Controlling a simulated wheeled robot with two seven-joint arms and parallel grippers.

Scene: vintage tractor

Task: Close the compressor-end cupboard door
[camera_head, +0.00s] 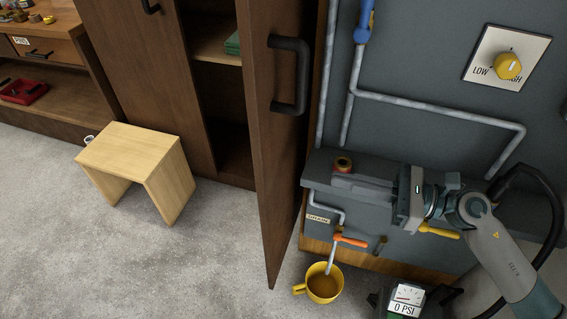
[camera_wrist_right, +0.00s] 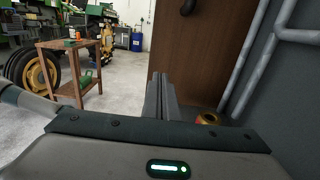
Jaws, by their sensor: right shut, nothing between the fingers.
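The brown cupboard door (camera_head: 262,130) stands open, its edge swung out toward me in the head view. A dark bar handle (camera_head: 290,76) is on its right-hand face. The open cupboard shows a shelf (camera_head: 215,45) with a green item on it. My right gripper (camera_head: 338,184) is shut and empty, to the right of the door's lower part. A gap seems to lie between fingertips and door. The wrist view shows the closed fingers (camera_wrist_right: 161,92) pointing forward, with the door (camera_wrist_right: 190,55) ahead and to the right. My left gripper is out of view.
A wooden stool (camera_head: 135,155) stands left of the door. A yellow mug (camera_head: 320,283) sits on the floor below the drain tap (camera_head: 350,240). A small red-and-yellow roll (camera_head: 343,163) lies by my gripper on the grey ledge. Pipes (camera_head: 430,107) run along the right wall.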

